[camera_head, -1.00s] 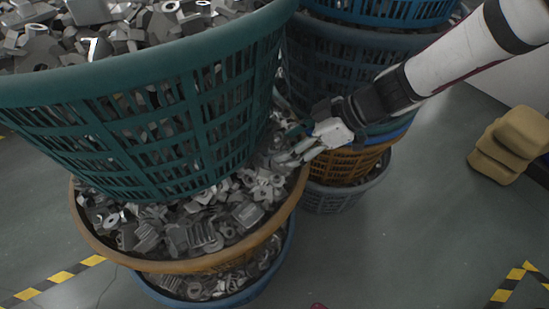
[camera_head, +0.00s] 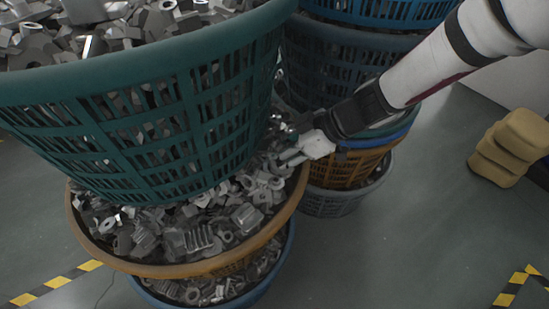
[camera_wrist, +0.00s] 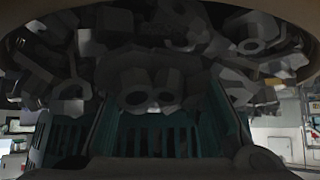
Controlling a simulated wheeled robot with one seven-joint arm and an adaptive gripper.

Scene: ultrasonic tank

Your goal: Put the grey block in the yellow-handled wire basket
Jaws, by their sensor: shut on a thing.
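My gripper (camera_head: 284,158) reaches from the right into the gap between the teal basket and the rim of the orange basket below it. It is shut on a grey part among the loose grey metal parts (camera_head: 200,238). The held part is mostly hidden by the fingers and neighbouring pieces, so I cannot tell its shape. In the dark wrist view, a grey block with two round openings (camera_wrist: 150,93) shows in the middle among other parts. I cannot tell whether it is the held one. No yellow-handled wire basket shows in either view.
The full teal basket (camera_head: 150,115) overhangs the orange basket's rim (camera_head: 160,270), close above my gripper. A blue basket (camera_head: 245,295) is underneath. Another basket stack (camera_head: 345,60) stands close behind my arm. Yellow sacks (camera_head: 510,150) lie at the right.

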